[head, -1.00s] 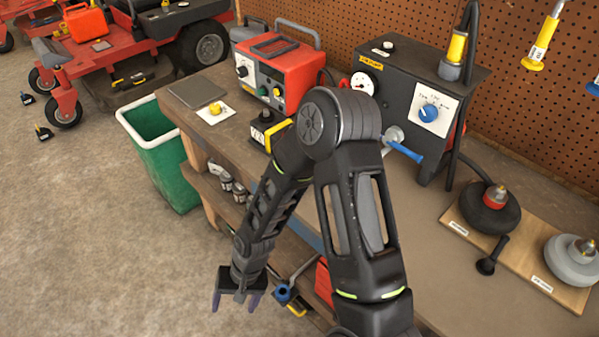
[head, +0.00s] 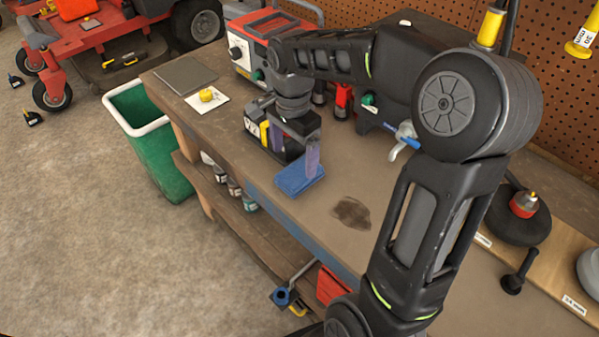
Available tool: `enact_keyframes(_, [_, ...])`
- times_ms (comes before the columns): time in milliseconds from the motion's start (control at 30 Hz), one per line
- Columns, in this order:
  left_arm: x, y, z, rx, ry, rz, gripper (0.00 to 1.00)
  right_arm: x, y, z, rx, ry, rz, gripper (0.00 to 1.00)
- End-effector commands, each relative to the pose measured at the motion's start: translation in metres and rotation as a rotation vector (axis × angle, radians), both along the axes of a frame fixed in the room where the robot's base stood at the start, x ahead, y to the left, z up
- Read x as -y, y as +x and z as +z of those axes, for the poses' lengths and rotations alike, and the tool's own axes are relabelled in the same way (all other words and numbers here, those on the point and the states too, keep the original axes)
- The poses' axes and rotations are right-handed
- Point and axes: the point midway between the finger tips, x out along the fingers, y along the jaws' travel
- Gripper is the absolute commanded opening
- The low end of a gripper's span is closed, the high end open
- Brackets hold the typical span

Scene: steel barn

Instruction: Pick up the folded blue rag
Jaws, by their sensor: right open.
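The folded blue rag (head: 293,183) lies flat on the workbench (head: 240,160) near its front edge. My right gripper (head: 300,160) points down over the rag from above and is open. One finger shows at the rag's right side, overlapping it in the picture; the other finger is hard to make out against the dark things behind. I cannot tell whether the finger touches the rag. My left gripper is not in view.
A red charger (head: 250,50) stands further back. A dark stain (head: 352,212) marks bare bench to the right. A green bin (head: 150,140) stands on the floor at left.

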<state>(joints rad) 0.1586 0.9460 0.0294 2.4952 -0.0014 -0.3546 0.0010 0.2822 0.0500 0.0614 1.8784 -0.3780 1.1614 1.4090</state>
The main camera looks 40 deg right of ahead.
Motion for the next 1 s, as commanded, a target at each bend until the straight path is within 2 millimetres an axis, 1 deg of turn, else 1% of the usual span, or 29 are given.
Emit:
enact_keyframes(33, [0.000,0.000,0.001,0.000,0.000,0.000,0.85,0.000,-0.001,-0.006,-0.003,0.001,0.000,0.87])
enact_keyframes(133, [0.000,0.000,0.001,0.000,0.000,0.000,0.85,0.000,0.000,-0.015,-0.002,0.002,0.000,0.87])
enact_keyframes(433, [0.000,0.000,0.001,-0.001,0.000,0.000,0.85,-0.001,0.000,-0.017,0.000,0.001,0.001,0.87])
enact_keyframes(533, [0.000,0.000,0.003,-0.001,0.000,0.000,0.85,0.000,0.000,-0.022,0.000,0.001,0.001,0.87])
enact_keyframes(667, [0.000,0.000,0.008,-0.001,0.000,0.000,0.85,0.000,-0.001,-0.037,-0.005,0.003,0.001,0.87])
enact_keyframes(800, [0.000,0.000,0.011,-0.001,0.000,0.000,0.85,0.000,-0.001,-0.059,-0.003,0.002,0.001,0.87])
enact_keyframes(900, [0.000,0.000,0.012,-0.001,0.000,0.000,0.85,0.000,0.000,-0.068,-0.001,0.002,0.001,0.87])
enact_keyframes(1000, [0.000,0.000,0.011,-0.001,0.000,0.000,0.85,0.000,0.001,-0.070,0.001,0.001,0.001,0.87])
